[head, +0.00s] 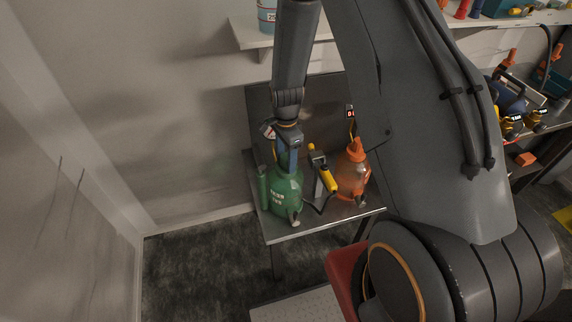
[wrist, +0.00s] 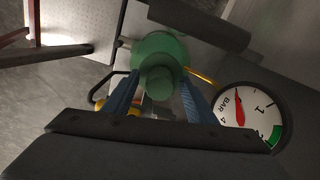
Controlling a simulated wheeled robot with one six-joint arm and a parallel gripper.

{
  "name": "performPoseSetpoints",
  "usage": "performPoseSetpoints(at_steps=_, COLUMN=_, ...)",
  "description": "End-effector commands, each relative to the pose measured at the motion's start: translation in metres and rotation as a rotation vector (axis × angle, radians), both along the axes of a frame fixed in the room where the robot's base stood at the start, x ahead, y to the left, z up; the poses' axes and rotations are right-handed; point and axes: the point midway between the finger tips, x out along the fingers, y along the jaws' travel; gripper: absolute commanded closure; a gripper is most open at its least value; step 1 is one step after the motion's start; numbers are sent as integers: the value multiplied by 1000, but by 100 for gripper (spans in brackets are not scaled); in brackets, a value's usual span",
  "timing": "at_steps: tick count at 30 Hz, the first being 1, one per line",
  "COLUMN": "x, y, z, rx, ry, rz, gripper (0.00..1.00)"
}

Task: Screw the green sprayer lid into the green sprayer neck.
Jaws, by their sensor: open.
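The green sprayer (head: 286,196) stands upright on the small grey bench, with white print on its front. My gripper (head: 289,165) points down right over its top and hides the neck. In the wrist view the sprayer's round green shoulder (wrist: 157,46) lies below my gripper (wrist: 158,84). Its blue fingers are open, one on each side of a darker green round piece (wrist: 157,80), which looks like the sprayer lid. It sits in line with the bottle top; how deep it is in the neck cannot be seen. A gap shows beside the fingers.
An orange sprayer (head: 352,172) stands close on the right. A yellow-handled tool (head: 326,174) stands between the two sprayers. A green cylinder (head: 263,187) is at the left. A pressure gauge (wrist: 246,115) shows in the wrist view. A shelf (head: 250,35) juts out above.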

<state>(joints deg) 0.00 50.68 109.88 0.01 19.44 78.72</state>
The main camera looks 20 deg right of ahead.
Motion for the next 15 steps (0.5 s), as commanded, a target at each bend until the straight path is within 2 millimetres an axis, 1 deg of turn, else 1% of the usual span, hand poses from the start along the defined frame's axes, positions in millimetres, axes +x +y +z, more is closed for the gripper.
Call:
performPoseSetpoints(at_steps=2, x=0, y=0, z=0, rx=0, ry=0, rz=6, gripper=48)
performPoseSetpoints(at_steps=5, x=0, y=0, z=0, rx=0, ry=0, rz=67, gripper=48)
performPoseSetpoints(at_steps=15, x=0, y=0, z=0, rx=0, ry=0, rz=495, gripper=48)
